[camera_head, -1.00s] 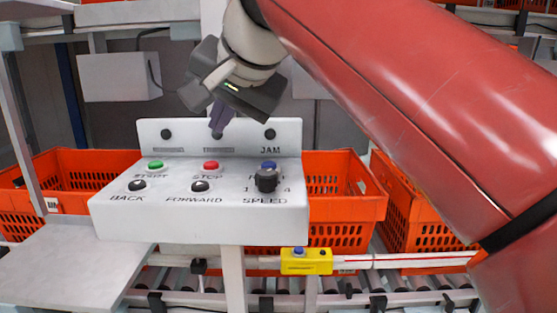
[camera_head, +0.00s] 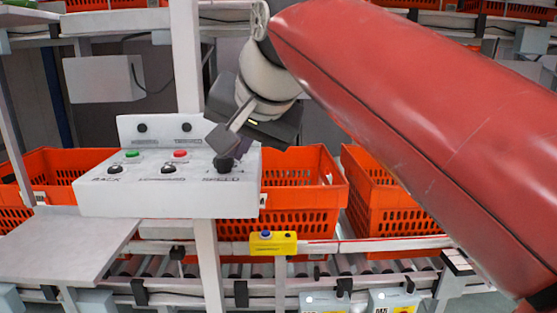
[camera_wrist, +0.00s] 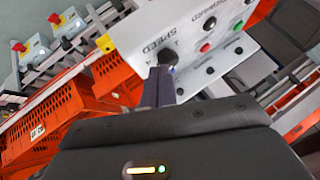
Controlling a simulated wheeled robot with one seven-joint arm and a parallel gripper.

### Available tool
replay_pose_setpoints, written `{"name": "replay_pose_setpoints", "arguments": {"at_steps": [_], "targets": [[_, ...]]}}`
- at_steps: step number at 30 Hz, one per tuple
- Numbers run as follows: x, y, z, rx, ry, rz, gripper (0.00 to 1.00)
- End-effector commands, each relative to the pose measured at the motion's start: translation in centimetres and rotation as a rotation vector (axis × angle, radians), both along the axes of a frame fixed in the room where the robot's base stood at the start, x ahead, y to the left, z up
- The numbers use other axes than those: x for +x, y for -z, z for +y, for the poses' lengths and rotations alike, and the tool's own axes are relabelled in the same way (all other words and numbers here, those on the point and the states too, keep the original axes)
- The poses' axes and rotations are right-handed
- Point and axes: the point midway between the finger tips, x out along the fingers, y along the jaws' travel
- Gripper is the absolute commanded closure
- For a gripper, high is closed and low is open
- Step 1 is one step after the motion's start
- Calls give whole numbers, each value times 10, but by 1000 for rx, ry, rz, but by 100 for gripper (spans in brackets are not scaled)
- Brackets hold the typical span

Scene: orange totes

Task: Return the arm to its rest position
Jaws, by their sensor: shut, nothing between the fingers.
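My red arm (camera_head: 400,130) reaches in from the right in the head view and ends in my dark grey gripper (camera_head: 236,148). The gripper is shut and empty. Its fingers point down in front of the right part of the white control panel (camera_head: 110,202), overlapping the black speed knob (camera_head: 224,164) in the picture. In the wrist view the shut fingers (camera_wrist: 158,88) lie in front of the panel (camera_wrist: 135,35), with the knob (camera_wrist: 167,56) just beyond the tips. I cannot tell whether the tips touch the knob or panel.
Green (camera_head: 132,154) and red (camera_head: 180,154) buttons sit on the panel's left and middle. Orange totes (camera_head: 300,200) stand behind it. A roller conveyor (camera_head: 330,268) with a yellow button box (camera_head: 273,243) runs below. A white post (camera_head: 186,60) rises behind the panel.

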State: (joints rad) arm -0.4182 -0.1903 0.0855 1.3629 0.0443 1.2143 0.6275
Motion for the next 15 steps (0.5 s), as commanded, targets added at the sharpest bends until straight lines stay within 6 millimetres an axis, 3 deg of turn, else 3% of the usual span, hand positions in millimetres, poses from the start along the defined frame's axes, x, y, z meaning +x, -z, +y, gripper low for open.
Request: {"name": "replay_pose_setpoints", "arguments": {"at_steps": [8,11,15], "targets": [[-13,57,-59,-120,23,7,100],[-25,92,-92,-183,30,18,100],[-58,163,-146,-289,34,51,100]]}}
